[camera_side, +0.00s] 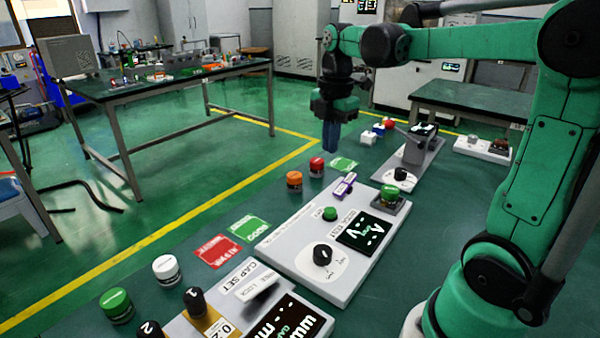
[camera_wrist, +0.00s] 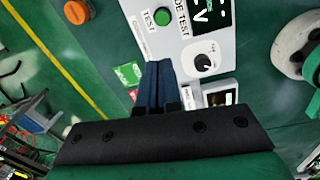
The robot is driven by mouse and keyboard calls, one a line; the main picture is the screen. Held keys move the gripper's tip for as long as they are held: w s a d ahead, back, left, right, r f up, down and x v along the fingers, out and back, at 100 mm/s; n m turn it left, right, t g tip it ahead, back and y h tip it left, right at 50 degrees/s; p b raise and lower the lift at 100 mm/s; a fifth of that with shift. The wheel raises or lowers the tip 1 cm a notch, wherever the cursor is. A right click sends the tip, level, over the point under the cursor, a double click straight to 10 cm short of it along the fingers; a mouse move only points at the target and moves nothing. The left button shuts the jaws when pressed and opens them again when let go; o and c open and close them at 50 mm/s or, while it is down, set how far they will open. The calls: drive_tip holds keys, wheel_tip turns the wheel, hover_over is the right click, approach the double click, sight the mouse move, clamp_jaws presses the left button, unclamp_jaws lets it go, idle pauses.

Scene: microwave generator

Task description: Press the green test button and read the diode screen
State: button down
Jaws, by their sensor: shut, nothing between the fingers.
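The green test button (camera_side: 330,214) sits on the white diode test panel (camera_side: 290,250), beside a dark diode screen (camera_side: 365,231) with white characters that look like dashes and letters; I cannot read a clear value. A black knob (camera_side: 322,254) is on the same panel. In the wrist view the green button (camera_wrist: 162,18), part of the screen (camera_wrist: 208,12) and the knob (camera_wrist: 203,62) show near the top. My gripper (camera_side: 331,148) points down, shut and empty, above and beyond the panel in the side view. Its blue fingers (camera_wrist: 158,68) are apart from the button.
A cap set panel (camera_side: 225,318) with a switch lies in front. Loose red (camera_side: 317,167), orange (camera_side: 294,181), white (camera_side: 166,269) and green (camera_side: 117,305) cylinders stand left of the panels. A green-topped grey block (camera_side: 390,196) and a clamp-like device (camera_side: 415,148) are behind.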

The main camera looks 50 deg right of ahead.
sight(330, 209)
drive_tip(key=shift+d+n+g, duration=0.3)
drive_tip(key=shift+d+n, duration=0.45)
drive_tip(key=shift+n, duration=0.15)
wheel_tip(330, 209, down, 14)
drive_tip(key=shift+r, duration=0.1)
idle(0.4)
drive_tip(key=shift+f, duration=1.1)
drive_tip(key=shift+r, duration=0.1)
wheel_tip(330, 209, up, 15)
idle(0.5)
